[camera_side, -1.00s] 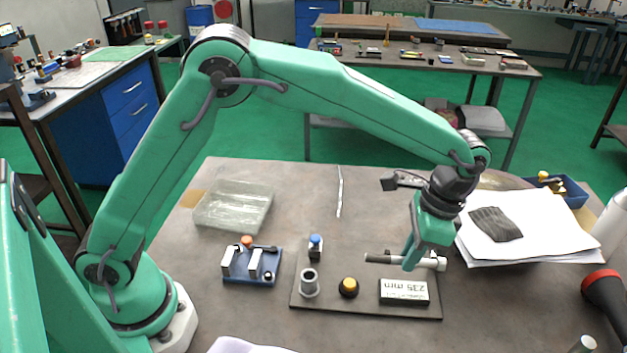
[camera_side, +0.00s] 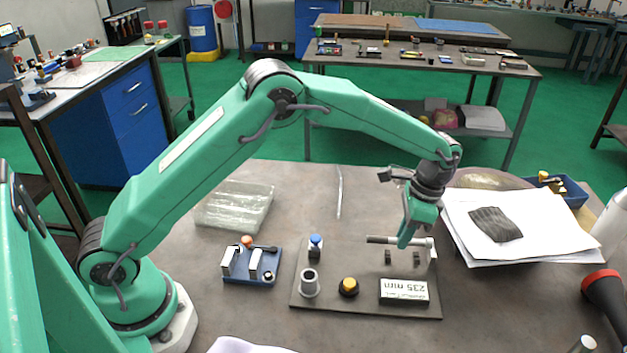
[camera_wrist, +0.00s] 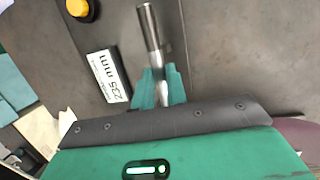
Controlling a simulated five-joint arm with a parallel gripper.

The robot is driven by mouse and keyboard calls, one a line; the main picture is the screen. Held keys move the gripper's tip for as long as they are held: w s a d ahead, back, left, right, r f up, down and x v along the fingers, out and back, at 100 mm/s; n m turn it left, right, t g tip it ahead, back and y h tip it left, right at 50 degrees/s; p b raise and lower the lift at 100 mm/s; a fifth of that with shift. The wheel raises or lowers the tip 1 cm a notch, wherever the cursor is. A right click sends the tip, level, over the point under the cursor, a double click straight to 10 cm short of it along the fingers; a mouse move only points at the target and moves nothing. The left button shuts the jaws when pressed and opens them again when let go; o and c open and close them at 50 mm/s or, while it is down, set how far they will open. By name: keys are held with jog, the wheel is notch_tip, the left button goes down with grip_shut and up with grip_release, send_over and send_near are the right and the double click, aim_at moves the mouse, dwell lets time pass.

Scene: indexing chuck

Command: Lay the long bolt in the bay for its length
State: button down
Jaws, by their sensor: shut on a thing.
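The long bolt (camera_side: 381,240) is a grey metal rod, held roughly level above the right part of the dark plate (camera_side: 330,297). My gripper (camera_side: 405,243) is shut around it near its middle. In the wrist view the shiny bolt (camera_wrist: 149,27) sticks out from between my green fingers (camera_wrist: 159,88); the rest is partly hidden. Two small dark supports (camera_side: 388,257) stand below the bolt, apart from it. A blue block with pale upright pieces (camera_side: 253,262) lies left of the plate; I cannot tell whether it is a bay.
A display reading 235 mm (camera_side: 404,291), a yellow-topped button (camera_side: 348,287), a grey cylinder (camera_side: 309,284) and a blue-capped post (camera_side: 315,247) stand on the plate. A clear tray (camera_side: 235,207) lies behind left. Papers (camera_side: 520,230) lie at right.

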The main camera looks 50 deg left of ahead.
jog(key=shift+d+x, duration=0.15)
jog(key=shift+x, duration=0.75)
jog(key=shift+d+x, duration=0.1)
jog(key=shift+x, duration=0.85)
jog(key=shift+w, duration=0.15)
jog(key=c, duration=1.7)
grip_release()
jog(key=shift+f, duration=0.1)
jog(key=o, duration=0.3)
jog(key=shift+w, duration=0.1)
